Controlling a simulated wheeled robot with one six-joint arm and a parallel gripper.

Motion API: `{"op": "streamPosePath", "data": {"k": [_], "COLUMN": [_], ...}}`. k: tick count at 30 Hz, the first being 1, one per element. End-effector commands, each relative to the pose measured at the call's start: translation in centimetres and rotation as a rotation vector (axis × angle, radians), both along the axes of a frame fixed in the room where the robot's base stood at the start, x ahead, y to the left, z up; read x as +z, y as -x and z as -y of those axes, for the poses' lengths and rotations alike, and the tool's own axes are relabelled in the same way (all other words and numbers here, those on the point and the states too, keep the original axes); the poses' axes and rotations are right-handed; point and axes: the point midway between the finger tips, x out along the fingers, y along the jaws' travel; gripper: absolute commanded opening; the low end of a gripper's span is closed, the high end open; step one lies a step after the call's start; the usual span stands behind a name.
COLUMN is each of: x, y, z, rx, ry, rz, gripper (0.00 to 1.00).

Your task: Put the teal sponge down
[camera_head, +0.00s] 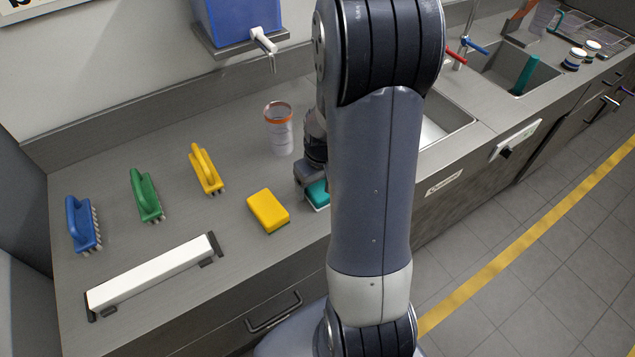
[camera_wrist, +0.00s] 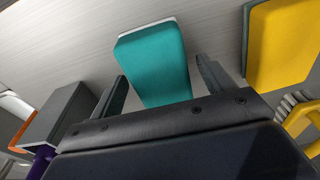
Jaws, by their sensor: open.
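The teal sponge (camera_head: 317,193) lies on the grey counter, right of the yellow sponge, partly hidden by my arm in the head view. In the wrist view the teal sponge (camera_wrist: 155,62) shows its teal face and a thin pale edge, flat against the counter surface. My gripper (camera_wrist: 160,82) is open, with one finger on each side of the sponge and a visible gap beside each finger. In the head view my gripper (camera_head: 308,177) is at the sponge, its fingers mostly hidden behind my arm.
A yellow sponge (camera_head: 268,211) lies close by on the left. Yellow (camera_head: 206,169), green (camera_head: 146,195) and blue (camera_head: 82,224) brushes stand further left. A clear cup (camera_head: 278,128) with an orange rim stands behind. A white bar (camera_head: 152,272) lies near the front edge. Sinks are on the right.

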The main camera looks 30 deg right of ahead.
Motion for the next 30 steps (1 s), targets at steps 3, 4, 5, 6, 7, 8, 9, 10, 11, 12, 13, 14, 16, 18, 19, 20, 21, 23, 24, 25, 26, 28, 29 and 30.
{"op": "streamPosePath", "data": {"k": [3,4,5,6,7,8,9,10,11,12,13,14,16,18,19,20,21,23,24,25,26,28,29,30], "x": [0.0,0.0,0.0,0.0,0.0,0.0,0.0,-0.1,-0.1,-0.2,-0.2,-0.2,-0.4,-0.3,0.5,1.0,1.7,2.6,3.2,3.7,4.2,5.6,6.2,6.9], "y": [0.0,0.0,0.0,0.0,0.0,0.0,0.0,0.0,0.0,0.0,0.0,0.0,0.0,0.0,-0.1,0.0,0.1,0.2,0.3,0.5,0.5,0.7,0.8,0.9], "z": [0.0,0.0,0.0,0.0,0.0,0.0,0.0,0.0,0.0,0.0,0.0,0.0,0.0,0.0,0.1,0.1,0.1,0.2,0.3,0.4,0.5,0.6,0.6,0.6], "rx": [0.000,0.000,0.000,0.000,0.000,0.000,0.000,0.000,0.000,0.000,0.000,0.000,0.000,0.000,0.000,0.000,0.000,-0.001,0.000,0.000,0.000,0.000,0.000,0.000], "ry": [0.000,0.000,0.000,0.000,0.000,0.000,0.000,0.000,0.000,0.000,0.000,0.000,0.000,0.001,0.003,0.003,0.004,0.004,0.004,0.004,0.004,0.004,0.003,0.003], "rz": [0.001,0.001,0.001,0.001,0.001,0.001,0.001,0.000,0.000,0.000,0.000,0.000,0.000,0.002,0.007,0.007,0.008,0.008,0.008,0.007,0.007,0.008,0.007,0.006], "gripper": [0.77,0.77,0.77,0.77,0.77,0.77,0.77,0.77,0.77,0.77,0.77,0.77,0.77,0.77,0.77,0.77,0.77,0.77,0.77,0.77,0.77,0.77,0.77,0.77]}}
